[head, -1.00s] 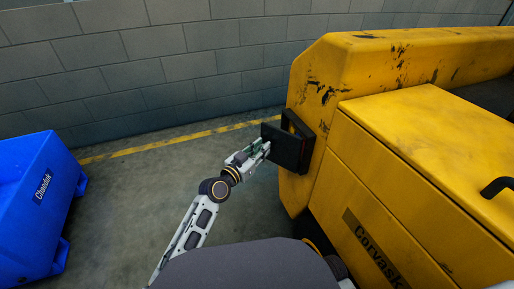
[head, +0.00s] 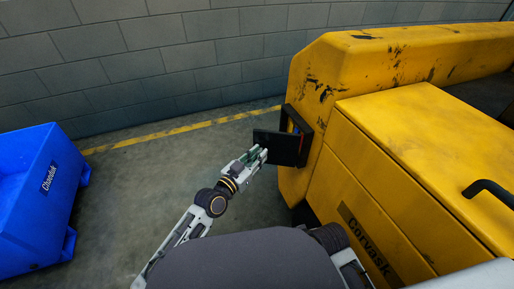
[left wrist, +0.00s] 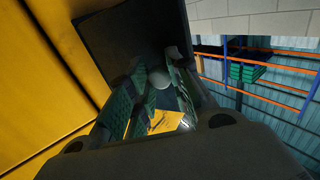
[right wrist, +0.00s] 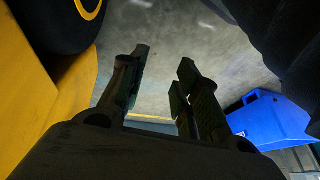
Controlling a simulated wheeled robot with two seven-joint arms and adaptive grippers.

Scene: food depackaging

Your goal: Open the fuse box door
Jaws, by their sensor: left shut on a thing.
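The black fuse box (head: 299,119) is mounted on the end of the yellow machine. Its dark door (head: 279,147) stands swung outward, with a gap between it and the box frame. My left gripper (head: 257,156) is at the door's outer face, shut on a rounded grey knob (left wrist: 159,78) that shows between its fingers in the left wrist view. The door also fills the upper middle of that view (left wrist: 122,45). The fingers partly hide the knob. My right gripper (right wrist: 163,78) is open and empty over the floor in the right wrist view; it does not show in the head view.
The yellow machine (head: 385,165) takes up the right side, close to the door. A blue bin (head: 38,200) stands on the floor at far left. A grey block wall (head: 150,65) runs behind, with clear floor between bin and machine.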

